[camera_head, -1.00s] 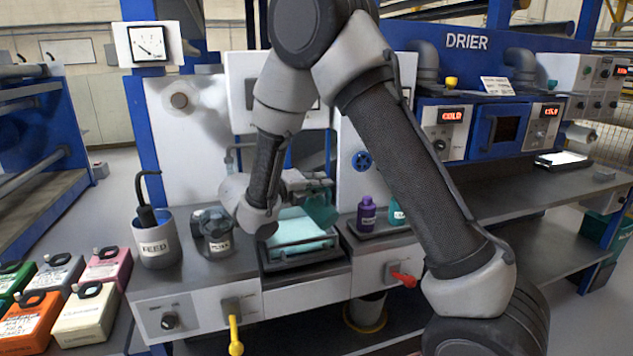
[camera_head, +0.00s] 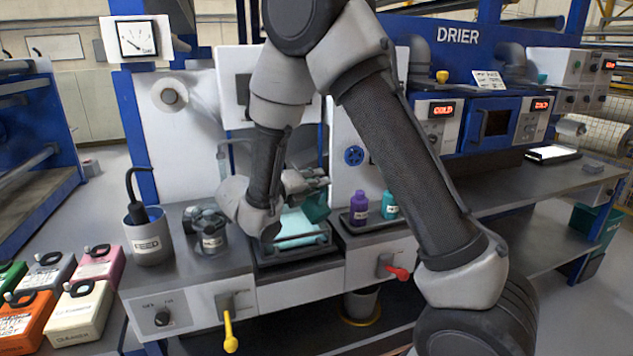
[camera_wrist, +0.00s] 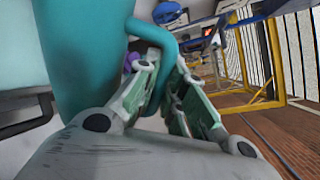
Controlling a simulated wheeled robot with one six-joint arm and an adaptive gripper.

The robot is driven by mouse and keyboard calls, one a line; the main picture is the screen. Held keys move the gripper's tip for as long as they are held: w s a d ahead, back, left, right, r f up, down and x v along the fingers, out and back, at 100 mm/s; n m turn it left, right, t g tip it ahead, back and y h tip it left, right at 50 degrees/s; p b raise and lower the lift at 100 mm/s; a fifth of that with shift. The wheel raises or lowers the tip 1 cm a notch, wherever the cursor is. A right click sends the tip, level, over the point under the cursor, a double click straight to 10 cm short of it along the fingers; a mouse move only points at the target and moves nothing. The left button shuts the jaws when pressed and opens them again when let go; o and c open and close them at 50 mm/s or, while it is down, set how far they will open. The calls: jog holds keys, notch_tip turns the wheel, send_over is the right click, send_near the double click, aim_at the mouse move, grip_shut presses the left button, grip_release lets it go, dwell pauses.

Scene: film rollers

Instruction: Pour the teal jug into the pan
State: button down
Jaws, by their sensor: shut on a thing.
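The teal jug (camera_head: 316,208) is held at the far side of my forearm, over the right part of the pan; it looks tilted. In the wrist view the jug (camera_wrist: 88,45) fills the upper left, and my gripper (camera_wrist: 168,90) is shut on its handle. My gripper (camera_head: 303,180) also shows in the head view, partly behind the arm. The pan (camera_head: 290,250) is a dark rectangular tray with pale teal liquid in it, set in the bench. The jug's mouth is hidden, and I cannot see a stream.
A purple bottle (camera_head: 360,208) and a teal bottle (camera_head: 389,205) stand on a small tray right of the pan. A FEED pot (camera_head: 148,243) and a steel jug (camera_head: 212,240) stand to the left. A yellow lever (camera_head: 229,330) and red lever (camera_head: 396,272) jut from the front.

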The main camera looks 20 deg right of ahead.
notch_tip(320, 180, up, 2)
jog(key=m+t, duration=0.1)
jog(key=m, duration=0.3)
jog(key=shift+m, duration=0.3)
jog(key=shift+r+m+t+h, duration=0.4)
jog(key=shift+r+m+t, duration=0.1)
jog(key=shift+r+m, duration=2.4)
jog(key=shift+r, duration=0.1)
jog(key=shift+a, duration=0.1)
